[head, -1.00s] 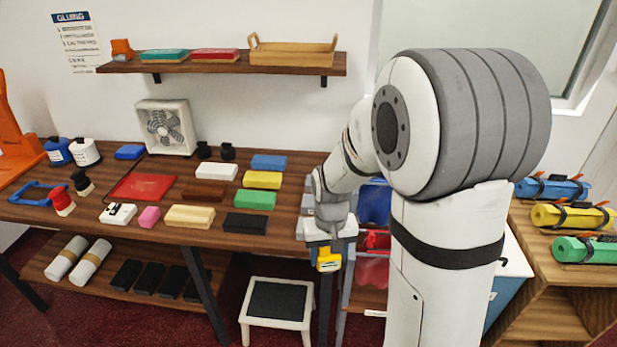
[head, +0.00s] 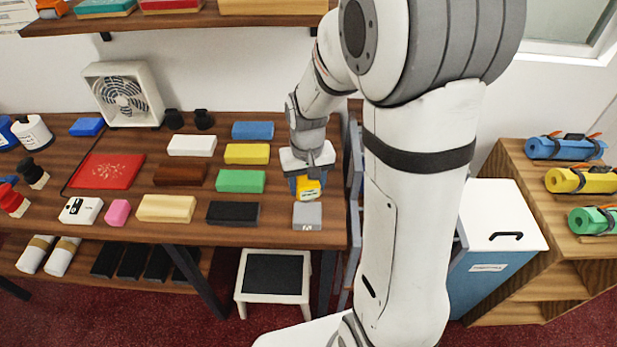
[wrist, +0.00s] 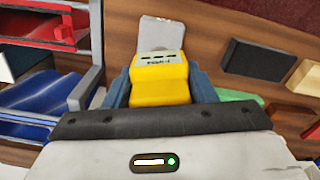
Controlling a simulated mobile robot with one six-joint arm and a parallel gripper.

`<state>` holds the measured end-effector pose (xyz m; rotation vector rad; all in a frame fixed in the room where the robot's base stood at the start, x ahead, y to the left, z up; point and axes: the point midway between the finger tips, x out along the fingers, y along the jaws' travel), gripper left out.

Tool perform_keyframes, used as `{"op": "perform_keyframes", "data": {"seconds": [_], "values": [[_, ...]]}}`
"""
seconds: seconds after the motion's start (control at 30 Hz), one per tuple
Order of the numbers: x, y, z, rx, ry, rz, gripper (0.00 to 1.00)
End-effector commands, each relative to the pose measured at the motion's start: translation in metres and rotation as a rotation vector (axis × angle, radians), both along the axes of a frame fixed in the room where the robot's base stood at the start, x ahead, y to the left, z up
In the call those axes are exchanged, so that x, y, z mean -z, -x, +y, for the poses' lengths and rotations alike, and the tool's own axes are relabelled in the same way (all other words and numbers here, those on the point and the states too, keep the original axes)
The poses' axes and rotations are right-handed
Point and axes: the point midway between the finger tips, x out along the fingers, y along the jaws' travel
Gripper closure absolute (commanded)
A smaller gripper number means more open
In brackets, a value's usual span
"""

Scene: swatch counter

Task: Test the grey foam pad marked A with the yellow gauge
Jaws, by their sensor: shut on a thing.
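My gripper (head: 308,182) is shut on the yellow gauge (head: 309,189), over the right end of the counter. The grey foam pad (head: 307,216) lies near the counter's front edge, just in front of the gauge. It also shows beyond the gauge in the wrist view (wrist: 160,34), partly hidden by it. A pale mark on the pad's front is too small to read. I cannot tell whether gauge and pad touch.
A black block (head: 232,213) and a green block (head: 240,181) lie left of the pad, among several other coloured blocks. A rack with red (wrist: 45,25) and blue (wrist: 45,95) bins stands beside the counter's end. A step stool (head: 273,280) stands below the front edge.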

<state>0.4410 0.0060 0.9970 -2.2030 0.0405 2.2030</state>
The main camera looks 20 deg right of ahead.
Motion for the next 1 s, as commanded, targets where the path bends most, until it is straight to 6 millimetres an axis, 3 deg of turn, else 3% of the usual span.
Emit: {"op": "perform_keyframes", "data": {"seconds": [0.27, 0.8, 1.0], "values": [[0.005, 0.0, -0.001, 0.003, 0.0, 0.0, 0.67], [0.056, 0.001, -0.001, 0.001, 0.0, 0.0, 0.67], [0.061, 0.001, -0.001, 0.001, 0.0, -0.001, 0.67]]}}
